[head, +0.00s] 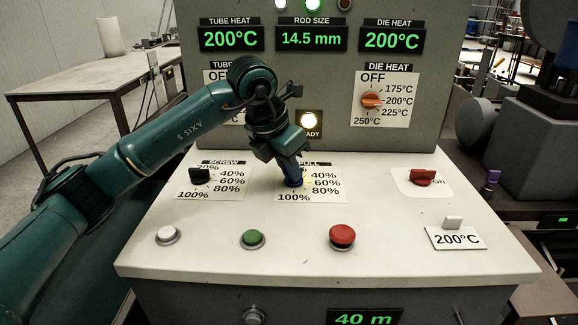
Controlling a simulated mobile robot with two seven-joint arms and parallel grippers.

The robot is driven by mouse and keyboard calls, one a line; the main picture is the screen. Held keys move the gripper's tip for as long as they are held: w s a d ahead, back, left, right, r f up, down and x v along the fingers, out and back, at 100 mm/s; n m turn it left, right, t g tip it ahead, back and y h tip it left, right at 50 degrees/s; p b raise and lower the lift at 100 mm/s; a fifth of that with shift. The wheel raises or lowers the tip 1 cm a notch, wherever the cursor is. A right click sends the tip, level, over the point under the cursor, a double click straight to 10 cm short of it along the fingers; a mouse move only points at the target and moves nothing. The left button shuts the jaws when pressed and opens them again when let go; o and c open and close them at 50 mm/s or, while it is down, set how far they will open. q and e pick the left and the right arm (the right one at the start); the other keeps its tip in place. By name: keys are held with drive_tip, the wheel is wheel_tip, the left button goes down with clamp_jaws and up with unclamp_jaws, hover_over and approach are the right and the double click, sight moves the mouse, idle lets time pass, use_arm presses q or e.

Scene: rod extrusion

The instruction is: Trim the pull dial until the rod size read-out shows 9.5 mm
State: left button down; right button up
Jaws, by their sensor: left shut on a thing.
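The rod size read-out (311,38) at the top middle of the panel shows 14.5 mm in green digits. My right gripper is not in view.
The screw dial (200,176) sits just left of the pull dial. White (167,235), green (252,239) and red (342,236) buttons line the front. A red switch (422,177) and a 200°C card (456,239) are at right. The lit READY lamp (309,120) is behind the gripper.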

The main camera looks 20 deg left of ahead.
use_arm(q)
drive_tip(key=shift+a+m, duration=0.1)
drive_tip(key=shift+m, duration=0.2)
drive_tip(key=shift+w+a+m+g+h+p, duration=0.1)
drive_tip(key=shift+m+g+h+p, duration=0.25)
drive_tip(key=shift+m, duration=0.65)
drive_tip(key=shift+r+m+g+h, duration=0.1)
drive_tip(key=shift+m+g+h, duration=0.2)
drive_tip(key=shift+m, duration=0.5)
drive_tip(key=shift+w+a+m+g+p, duration=0.15)
drive_tip(key=shift+m+g+p, duration=0.1)
drive_tip(key=shift+m+p, duration=0.4)
drive_tip(key=shift+m+h, duration=0.35)
drive_tip(key=shift+m, duration=0.4)
drive_tip(key=shift+w+m+g, duration=0.1)
drive_tip(key=shift+m+g, duration=0.2)
drive_tip(key=shift+m, duration=0.2)
drive_tip(key=shift+m+p, duration=0.3)
drive_tip(key=shift+p, duration=0.05)
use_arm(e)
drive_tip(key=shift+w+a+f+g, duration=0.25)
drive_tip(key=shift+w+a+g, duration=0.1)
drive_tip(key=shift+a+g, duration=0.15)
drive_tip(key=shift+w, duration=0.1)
